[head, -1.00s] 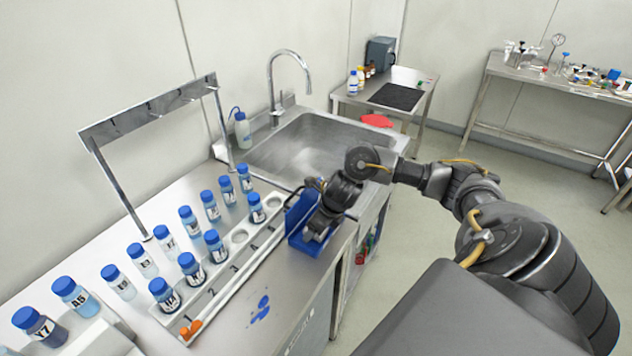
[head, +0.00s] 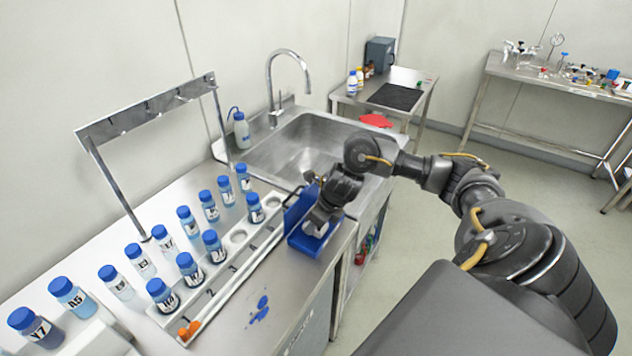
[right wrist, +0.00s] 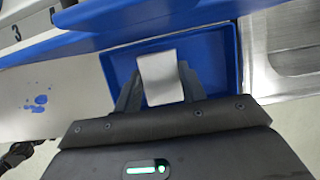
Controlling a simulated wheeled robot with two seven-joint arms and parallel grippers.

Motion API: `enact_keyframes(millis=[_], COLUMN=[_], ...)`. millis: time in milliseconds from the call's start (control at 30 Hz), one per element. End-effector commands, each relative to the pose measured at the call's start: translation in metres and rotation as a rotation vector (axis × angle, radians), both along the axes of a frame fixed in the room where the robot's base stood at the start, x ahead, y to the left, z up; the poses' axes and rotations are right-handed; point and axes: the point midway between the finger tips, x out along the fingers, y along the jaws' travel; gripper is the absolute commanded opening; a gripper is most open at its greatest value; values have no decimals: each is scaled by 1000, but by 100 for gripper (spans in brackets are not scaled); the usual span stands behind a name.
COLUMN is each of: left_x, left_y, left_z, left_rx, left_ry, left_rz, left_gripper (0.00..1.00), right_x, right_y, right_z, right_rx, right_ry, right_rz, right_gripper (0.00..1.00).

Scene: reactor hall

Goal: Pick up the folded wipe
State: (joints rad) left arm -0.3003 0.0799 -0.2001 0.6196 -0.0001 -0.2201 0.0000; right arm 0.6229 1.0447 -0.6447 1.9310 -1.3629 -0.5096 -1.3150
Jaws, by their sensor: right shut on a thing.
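The folded wipe (right wrist: 158,78) is a pale, flat piece in the right wrist view, between the two fingers of my right gripper (right wrist: 159,84). The fingers are shut on it. Behind it is the blue tray (right wrist: 232,62), which also shows in the head view (head: 297,243) at the counter's front edge beside the sink. In the head view my right gripper (head: 317,218) points down over this tray, and its wrist hides much of the wipe. I cannot tell how far the wipe is above the tray floor. My left gripper is not in view.
A numbered white rack (head: 218,285) with blue-capped bottles stands left of the tray. Several more bottles are behind it. Blue drops (head: 260,309) lie on the counter in front. The sink (head: 300,145) is behind the tray. A metal frame (head: 147,108) rises at the left.

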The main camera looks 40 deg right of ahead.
Motion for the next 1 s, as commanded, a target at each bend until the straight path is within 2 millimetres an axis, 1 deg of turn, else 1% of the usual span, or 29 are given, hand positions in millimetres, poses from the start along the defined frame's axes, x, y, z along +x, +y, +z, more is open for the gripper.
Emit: enact_keyframes(millis=[67, 100, 167, 200, 333, 500, 700, 733, 800, 1000], left_x=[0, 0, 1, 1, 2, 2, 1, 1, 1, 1], left_y=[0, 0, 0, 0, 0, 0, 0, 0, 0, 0], left_z=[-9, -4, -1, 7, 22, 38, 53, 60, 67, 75], left_rx=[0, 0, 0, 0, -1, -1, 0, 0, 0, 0], left_ry=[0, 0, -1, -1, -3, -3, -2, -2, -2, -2], left_rz=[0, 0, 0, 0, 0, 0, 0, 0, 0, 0], left_gripper=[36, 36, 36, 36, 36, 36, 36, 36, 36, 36], right_x=[2, -3, -12, -18, -37, -69, -93, -95, -100, -107], right_y=[0, 4, 11, 16, 31, 58, 77, 79, 83, 88], right_z=[12, 23, 37, 51, 82, 98, 109, 112, 113, 114], right_rx=[0, -2, -3, -4, -4, -2, -1, -1, -1, 0], right_ry=[-8, -8, -8, -10, -8, -5, -2, 1, 3, 0], right_rz=[2, 6, 8, 8, 7, 10, 6, 4, 3, 1], right_gripper=[20, 20, 20, 20, 20, 20, 20, 20, 20, 20])
